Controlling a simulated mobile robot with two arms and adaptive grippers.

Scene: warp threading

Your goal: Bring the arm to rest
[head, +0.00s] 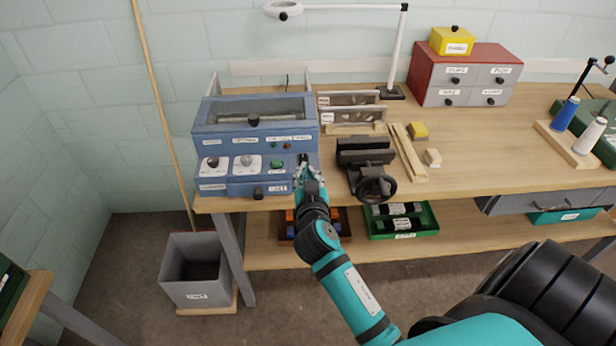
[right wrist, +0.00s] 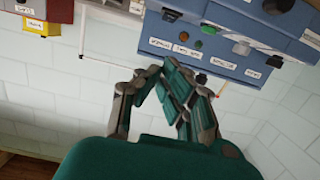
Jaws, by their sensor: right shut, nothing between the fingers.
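My right gripper (head: 304,164) is at the right front of the blue machine (head: 220,142), beside its panel with knobs and a green button. Its fingers are shut and hold nothing. In the right wrist view the gripper (right wrist: 176,72) shows its fingertips together in front of the blue machine (right wrist: 222,30), near the green button (right wrist: 198,44). I cannot tell whether the fingertips touch the panel. My right arm reaches up from the bottom of the head view. My left gripper does not show.
A green tray (head: 402,236) is on the lower shelf. A grey bin (head: 195,284) stands at the left. A red drawer cabinet (head: 462,60) is at the back.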

